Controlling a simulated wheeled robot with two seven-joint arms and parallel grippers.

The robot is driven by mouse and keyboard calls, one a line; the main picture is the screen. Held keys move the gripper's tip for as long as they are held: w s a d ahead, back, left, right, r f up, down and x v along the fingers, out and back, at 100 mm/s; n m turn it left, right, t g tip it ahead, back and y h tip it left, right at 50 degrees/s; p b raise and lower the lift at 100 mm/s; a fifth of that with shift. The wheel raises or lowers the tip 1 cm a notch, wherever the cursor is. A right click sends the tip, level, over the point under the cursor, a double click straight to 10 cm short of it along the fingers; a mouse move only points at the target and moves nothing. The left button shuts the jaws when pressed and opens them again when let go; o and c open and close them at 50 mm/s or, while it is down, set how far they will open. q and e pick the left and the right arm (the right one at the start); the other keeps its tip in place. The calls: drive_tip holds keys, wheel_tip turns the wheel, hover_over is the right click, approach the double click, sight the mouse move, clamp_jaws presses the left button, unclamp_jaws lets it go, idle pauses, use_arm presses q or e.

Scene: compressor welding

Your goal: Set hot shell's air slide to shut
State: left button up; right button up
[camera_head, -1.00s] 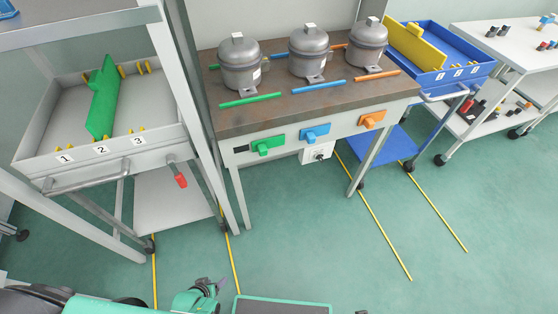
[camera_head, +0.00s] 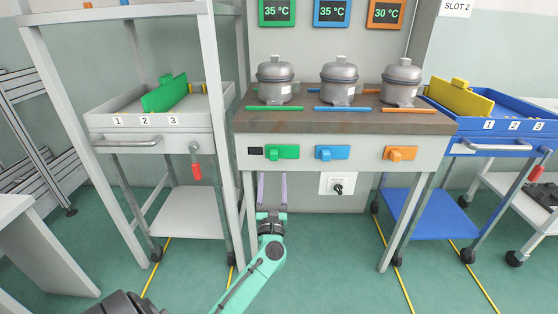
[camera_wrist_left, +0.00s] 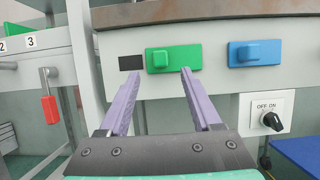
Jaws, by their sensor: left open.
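Three grey shells stand on the bench: left (camera_head: 275,82), middle (camera_head: 340,84) and right (camera_head: 402,84). Displays above read 35 °C on green (camera_head: 277,12), 35 °C on blue (camera_head: 332,12) and 30 °C on orange (camera_head: 387,13). On the bench front are a green slide (camera_head: 282,152), with a dark slot (camera_head: 256,152) bare at its left, a blue slide (camera_head: 332,153) and an orange slide (camera_head: 400,153); no slot shows beside these two. My left gripper (camera_head: 271,178) is open and empty, below the green slide. In the left wrist view, its fingers (camera_wrist_left: 116,75) point toward the green slide (camera_wrist_left: 174,58).
A white ON/OFF switch plate (camera_head: 337,183) with a black knob is under the blue slide. A grey cart (camera_head: 155,143) stands left and a blue cart (camera_head: 475,145) right. A shelf post (camera_head: 222,140) rises close left of the bench.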

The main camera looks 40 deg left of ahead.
sight(273, 159)
use_arm(q)
drive_tip(key=x, duration=0.8)
drive_tip(key=shift+w+a, duration=0.2)
drive_tip(key=shift+c, duration=0.3)
clamp_jaws()
drive_tip(key=shift+f, duration=0.1)
drive_tip(key=shift+s, duration=0.1)
idle(0.4)
